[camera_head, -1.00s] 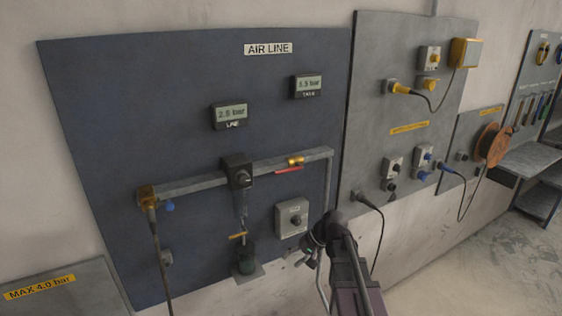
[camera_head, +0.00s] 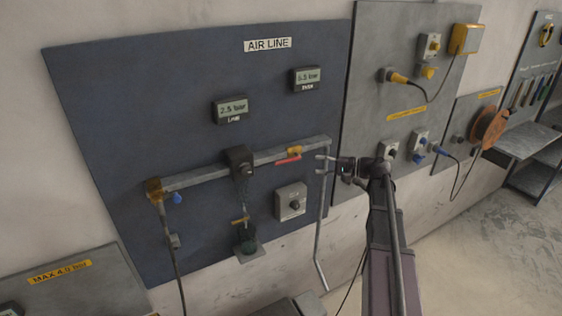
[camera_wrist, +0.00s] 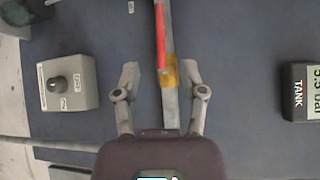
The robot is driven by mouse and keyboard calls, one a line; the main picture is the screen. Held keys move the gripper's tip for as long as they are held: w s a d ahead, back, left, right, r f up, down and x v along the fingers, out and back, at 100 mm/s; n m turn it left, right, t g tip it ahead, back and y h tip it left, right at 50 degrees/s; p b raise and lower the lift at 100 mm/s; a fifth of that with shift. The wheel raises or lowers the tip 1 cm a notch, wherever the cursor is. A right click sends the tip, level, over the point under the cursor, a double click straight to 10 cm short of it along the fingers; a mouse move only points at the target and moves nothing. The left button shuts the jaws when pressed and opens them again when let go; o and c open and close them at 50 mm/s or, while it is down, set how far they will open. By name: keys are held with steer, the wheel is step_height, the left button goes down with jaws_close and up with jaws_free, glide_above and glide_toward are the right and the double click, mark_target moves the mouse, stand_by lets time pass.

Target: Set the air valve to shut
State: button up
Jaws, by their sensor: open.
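The air valve has a brass body (camera_head: 294,151) on the grey pipe (camera_head: 262,158) of the AIR LINE panel. Its red lever (camera_head: 288,160) lies along the pipe, pointing left from the body. In the wrist view, the brass body (camera_wrist: 170,71) and the red lever (camera_wrist: 160,36) show beyond and between my fingers. My gripper (camera_head: 320,164) is open and empty, just right of the valve, with its fingers pointing toward it. In the wrist view my gripper (camera_wrist: 160,72) has both fingers spread either side of the pipe. Contact with the valve is not visible.
A grey box with a dark knob (camera_head: 291,202) sits below the valve; it also shows at left in the wrist view (camera_wrist: 68,83). The LINE display (camera_head: 231,109) and TANK display (camera_head: 307,79) are above. A dark regulator (camera_head: 239,160) is left along the pipe.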

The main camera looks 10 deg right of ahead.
mark_target(281, 162)
steer(key=shift+a, duration=0.1)
steer(key=b+x, duration=0.1)
steer(key=x, duration=1.2)
steer(key=shift+w+a+f, duration=0.1)
steer(key=shift+w+a, duration=0.1)
steer(key=shift+a, duration=0.1)
jaws_close()
